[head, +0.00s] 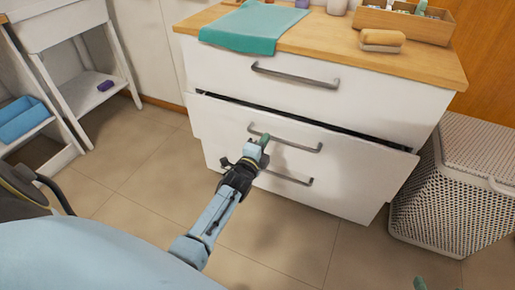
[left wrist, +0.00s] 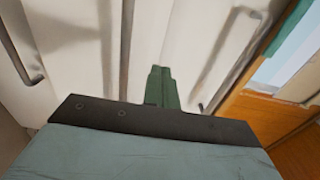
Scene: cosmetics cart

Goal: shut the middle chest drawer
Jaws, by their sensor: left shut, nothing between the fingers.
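The white chest has three drawers. Its middle drawer (head: 300,150) stands out a little, with a dark gap along its top edge. Its grey bar handle (head: 285,140) runs across the front. My left gripper (head: 264,140) is at the left part of this handle, its green fingers shut and empty. I cannot tell whether it touches the handle or drawer front. In the left wrist view the shut green fingers (left wrist: 161,88) point at the white fronts. At the bottom edge of the head view, a small green tip (head: 420,284) appears to be my right gripper, mostly cut off.
The top drawer (head: 300,85) looks shut. A teal cloth (head: 254,28) hangs over the wooden top, with a wooden box (head: 405,22) and a tan brush or sponge (head: 382,38) at right. A white wicker basket (head: 450,200) stands close to the chest's right. Tiled floor in front is clear.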

